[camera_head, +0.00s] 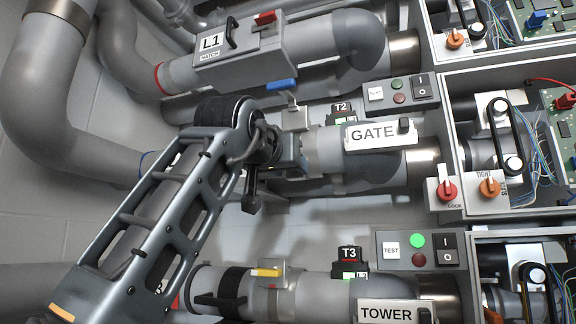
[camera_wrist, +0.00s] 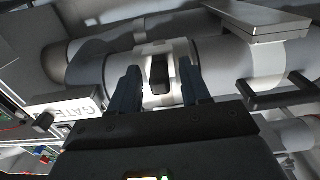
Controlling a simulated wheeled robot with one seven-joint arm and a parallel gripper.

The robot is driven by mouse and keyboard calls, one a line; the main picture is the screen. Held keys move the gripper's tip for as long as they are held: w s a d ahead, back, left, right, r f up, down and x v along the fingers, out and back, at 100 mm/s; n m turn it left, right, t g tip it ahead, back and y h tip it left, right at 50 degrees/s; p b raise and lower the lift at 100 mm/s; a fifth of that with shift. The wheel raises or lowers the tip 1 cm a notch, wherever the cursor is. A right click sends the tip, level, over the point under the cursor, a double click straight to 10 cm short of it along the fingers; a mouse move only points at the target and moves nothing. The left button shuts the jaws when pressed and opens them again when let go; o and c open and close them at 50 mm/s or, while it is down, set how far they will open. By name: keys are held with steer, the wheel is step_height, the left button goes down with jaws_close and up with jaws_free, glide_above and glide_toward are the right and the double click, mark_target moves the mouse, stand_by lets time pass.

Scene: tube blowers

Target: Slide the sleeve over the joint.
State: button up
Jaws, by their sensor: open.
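The GATE tube (camera_head: 370,170) is a grey pipe run in the middle of the head view. In the wrist view, a pale band (camera_wrist: 151,98) rings the pipe and carries a dark grip (camera_wrist: 160,72); this looks like the sleeve. My gripper (camera_wrist: 158,88) is open, with one dark finger on each side of the grip. The fingers look close to the grip, but I cannot tell whether they touch it. In the head view, my arm and wrist hide part of the tube left of the GATE sign (camera_head: 381,135). I cannot make out the joint.
The TOWER tube (camera_head: 330,298) runs below. At the right are a red lock knob (camera_head: 446,191), an orange knob (camera_head: 489,187) and open electronics bays. Bare wall (camera_head: 310,235) shows between tubes.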

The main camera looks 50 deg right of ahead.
steer(key=shift+c, duration=0.5)
jaws_close()
